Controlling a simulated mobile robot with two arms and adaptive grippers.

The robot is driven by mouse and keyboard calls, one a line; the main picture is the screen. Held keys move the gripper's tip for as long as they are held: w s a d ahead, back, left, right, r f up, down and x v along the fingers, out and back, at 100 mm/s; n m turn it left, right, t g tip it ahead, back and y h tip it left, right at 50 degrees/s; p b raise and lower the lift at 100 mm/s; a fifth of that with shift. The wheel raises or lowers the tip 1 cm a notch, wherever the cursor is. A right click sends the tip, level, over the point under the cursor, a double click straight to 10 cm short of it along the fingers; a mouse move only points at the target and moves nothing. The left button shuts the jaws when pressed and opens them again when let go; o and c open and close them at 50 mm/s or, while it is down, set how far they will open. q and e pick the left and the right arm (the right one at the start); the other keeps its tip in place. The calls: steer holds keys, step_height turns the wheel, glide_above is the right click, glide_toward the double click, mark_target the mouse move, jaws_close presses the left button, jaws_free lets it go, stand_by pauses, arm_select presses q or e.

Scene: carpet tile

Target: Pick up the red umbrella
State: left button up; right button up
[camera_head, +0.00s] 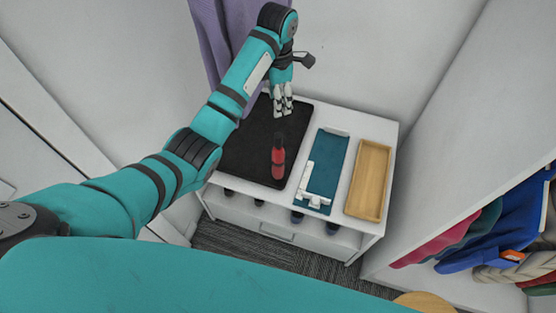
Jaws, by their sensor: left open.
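The red umbrella (278,158) is a short, compact red roll with a dark end. It is on the black mat (236,156) on top of the white cabinet. My left gripper (283,114) is open and empty, pointing down above the far right part of the mat. In the picture it is just above the umbrella's dark end, and a gap shows between them. My left arm covers part of the mat's left side. My right gripper is not in view.
A teal tray (332,154) with white pieces and a shallow wooden tray (370,180) sit right of the mat on the white cabinet (346,224). Shoes stand on its lower shelf. A purple cloth (207,40) hangs behind. Coloured clothes (500,240) fill the right side.

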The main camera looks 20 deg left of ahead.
arm_select(q)
steer(key=b, duration=0.1)
glide_above(278, 135)
step_height(278, 135, down, 4)
steer(key=f, duration=0.4)
steer(key=f+p, duration=0.1)
steer(key=f, duration=0.1)
steer(key=shift+w+a+f, duration=0.15)
steer(key=shift+w+f, duration=0.1)
steer(key=shift+s+f+p, duration=0.2)
steer(key=shift+f+p, duration=0.25)
steer(key=shift+f, duration=2.25)
jaws_close()
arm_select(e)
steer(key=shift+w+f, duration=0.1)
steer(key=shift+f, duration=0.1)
